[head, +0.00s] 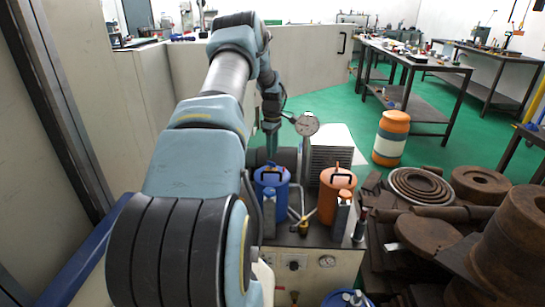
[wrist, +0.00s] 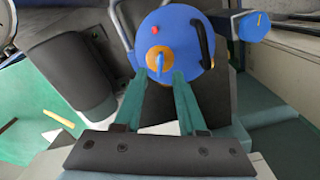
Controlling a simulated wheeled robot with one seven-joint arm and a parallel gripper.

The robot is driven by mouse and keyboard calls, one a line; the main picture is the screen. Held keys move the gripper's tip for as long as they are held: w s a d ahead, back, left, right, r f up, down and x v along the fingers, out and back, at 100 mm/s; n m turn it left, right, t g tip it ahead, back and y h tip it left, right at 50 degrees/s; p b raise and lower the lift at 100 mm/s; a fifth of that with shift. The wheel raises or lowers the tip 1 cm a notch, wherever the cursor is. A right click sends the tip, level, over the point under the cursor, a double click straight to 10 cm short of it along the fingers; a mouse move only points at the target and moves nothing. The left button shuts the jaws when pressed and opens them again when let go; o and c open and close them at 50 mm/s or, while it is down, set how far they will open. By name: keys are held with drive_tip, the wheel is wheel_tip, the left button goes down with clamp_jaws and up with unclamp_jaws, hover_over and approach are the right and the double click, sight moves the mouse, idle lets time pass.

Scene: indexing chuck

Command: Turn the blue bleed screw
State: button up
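The blue canister (head: 271,196) stands on the bench-top unit, below my gripper (head: 271,148) in the head view. In the wrist view, I look down on its round blue lid (wrist: 188,60). An orange disc (wrist: 166,53) sits near the lid's middle, and the small blue bleed screw (wrist: 158,64) stands up on it. My gripper (wrist: 159,78) is open. Its two teal fingers are apart, with tips just below the screw in the picture and one toward each side. I cannot tell whether they touch anything. In the head view the screw is too small to make out.
An orange canister (head: 335,195) stands to the right of the blue one, with a dial gauge (head: 307,124) behind. A black handle (wrist: 201,43) and a red dot (wrist: 182,30) are on the blue lid. Rusty metal parts (head: 480,185) fill the right side.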

sight(271, 165)
drive_tip(key=shift+f+p, duration=0.55)
drive_tip(key=shift+f, duration=1.75)
clamp_jaws()
